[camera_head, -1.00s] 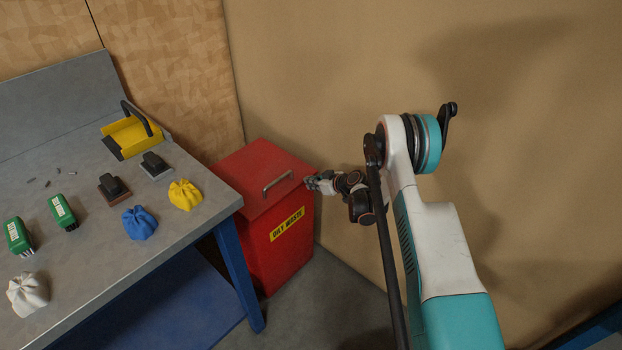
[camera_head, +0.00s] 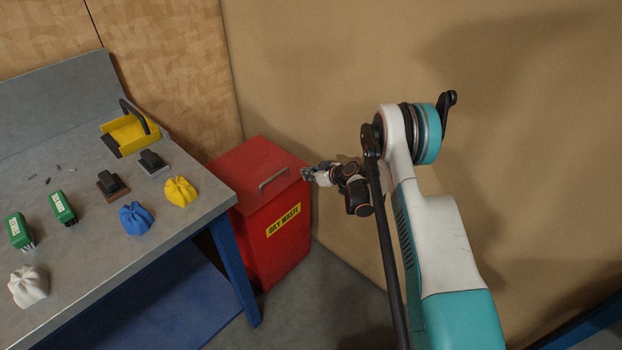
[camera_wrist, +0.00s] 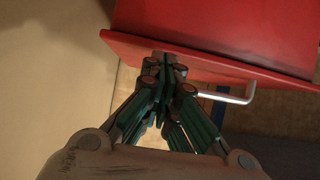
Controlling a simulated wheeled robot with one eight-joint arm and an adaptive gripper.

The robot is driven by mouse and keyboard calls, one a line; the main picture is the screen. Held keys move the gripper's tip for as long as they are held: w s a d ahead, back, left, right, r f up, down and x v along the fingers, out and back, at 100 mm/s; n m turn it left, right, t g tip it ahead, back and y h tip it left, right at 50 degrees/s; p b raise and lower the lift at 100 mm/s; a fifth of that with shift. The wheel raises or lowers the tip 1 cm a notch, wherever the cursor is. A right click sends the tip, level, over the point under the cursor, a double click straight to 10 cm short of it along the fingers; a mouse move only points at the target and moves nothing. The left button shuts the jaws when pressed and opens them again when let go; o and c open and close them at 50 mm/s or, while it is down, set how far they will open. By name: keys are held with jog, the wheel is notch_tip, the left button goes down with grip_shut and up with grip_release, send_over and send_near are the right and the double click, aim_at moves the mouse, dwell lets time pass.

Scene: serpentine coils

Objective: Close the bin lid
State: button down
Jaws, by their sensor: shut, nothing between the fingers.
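The red bin (camera_head: 271,250) with a yellow "OILY WASTE" label stands on the floor beside the workbench. Its red lid (camera_head: 246,168) lies over the top and looks flat or nearly so; I cannot tell whether a small gap is left. A metal handle (camera_head: 273,181) is on the lid. My gripper (camera_head: 306,174) is at the lid's right edge, shut and empty. In the wrist view my gripper (camera_wrist: 165,62) has its fingertips together at the edge of the red lid (camera_wrist: 210,62), and the handle (camera_wrist: 235,97) shows to the right. Whether the tips touch is unclear.
The grey workbench (camera_head: 95,262) left of the bin holds a yellow dustpan (camera_head: 130,133), green brushes, dark blocks, and yellow (camera_head: 180,191), blue (camera_head: 136,218) and white (camera_head: 27,286) cloth bundles. A tan wall (camera_head: 300,70) stands behind. The floor (camera_head: 320,300) in front is clear.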

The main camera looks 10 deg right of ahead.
jog(key=s+d+f+p, duration=0.2)
jog(key=s+d+f, duration=0.2)
jog(key=s+f, duration=0.2)
jog(key=shift+f, duration=0.15)
notch_tip(320, 180, up, 28)
jog(key=s+a+m+g+h, duration=0.2)
jog(key=s+a, duration=0.1)
jog(key=s+a+r+m+h, duration=0.2)
jog(key=s+r, duration=1.1)
jog(key=r, duration=0.1)
jog(key=s+r+m+h, duration=0.2)
jog(key=s, duration=2.5)
jog(key=shift+d+r+m+g+h, duration=0.3)
jog(key=shift+r+m, duration=0.1)
jog(key=shift+a, duration=0.1)
